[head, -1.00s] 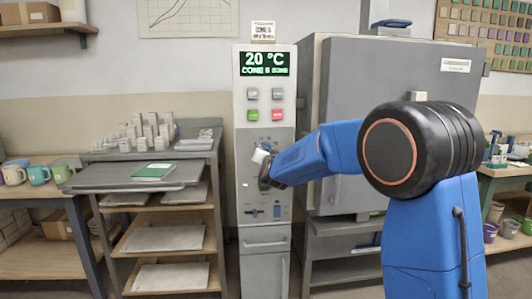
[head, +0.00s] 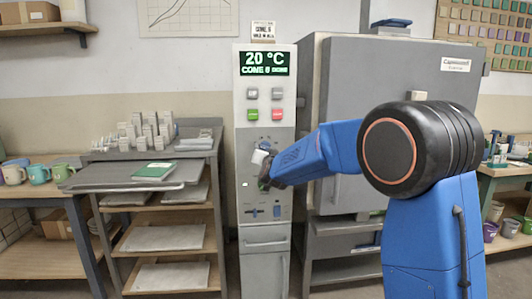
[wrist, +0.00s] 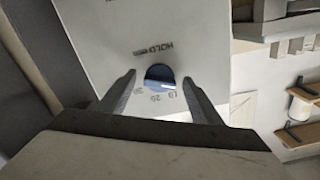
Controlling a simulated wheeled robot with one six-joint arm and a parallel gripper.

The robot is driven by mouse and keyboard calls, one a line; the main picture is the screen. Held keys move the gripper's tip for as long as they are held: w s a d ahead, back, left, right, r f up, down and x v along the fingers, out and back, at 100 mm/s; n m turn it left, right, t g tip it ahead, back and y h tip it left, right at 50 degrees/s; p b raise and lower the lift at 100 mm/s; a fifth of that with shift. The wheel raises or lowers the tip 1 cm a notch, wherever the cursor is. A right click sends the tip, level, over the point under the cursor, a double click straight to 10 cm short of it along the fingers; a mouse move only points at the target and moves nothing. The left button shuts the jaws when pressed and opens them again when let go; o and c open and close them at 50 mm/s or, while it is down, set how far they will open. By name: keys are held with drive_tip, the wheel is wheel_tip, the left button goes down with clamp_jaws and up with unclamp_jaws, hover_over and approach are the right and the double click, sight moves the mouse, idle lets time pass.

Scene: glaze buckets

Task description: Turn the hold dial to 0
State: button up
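The hold dial (wrist: 160,75) is a round blue knob on a pale panel in the wrist view. The word HOLD is printed beside it, with scale numbers such as 10 and 20 around it. I cannot read its setting clearly. My gripper (wrist: 160,79) is open, with one finger on each side of the dial and visible gaps between. In the head view my gripper (head: 263,160) is at the front of the control column (head: 241,150), and it hides the dial there.
The column has a green display (head: 264,64) reading 20 °C, several buttons, and sliders (head: 277,211) lower down. A grey kiln (head: 375,80) stands close to its right.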

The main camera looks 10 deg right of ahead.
drive_tip(key=s, duration=1.7)
drive_tip(key=shift+s, duration=0.2)
drive_tip(key=s+d+f+n+g, duration=0.1)
drive_tip(key=s+d+f+g, duration=0.3)
drive_tip(key=s, duration=1.1)
drive_tip(key=s+d+f+n+g, duration=0.1)
drive_tip(key=s+d+f+g, duration=0.3)
drive_tip(key=s, duration=1.1)
drive_tip(key=s+d+f+n+g, duration=0.2)
drive_tip(key=s+d+f+g, duration=0.3)
drive_tip(key=s, duration=1.1)
drive_tip(key=d+f, duration=0.3)
drive_tip(key=f, duration=0.1)
drive_tip(key=shift+d+f, duration=0.3)
drive_tip(key=shift+f, duration=0.1)
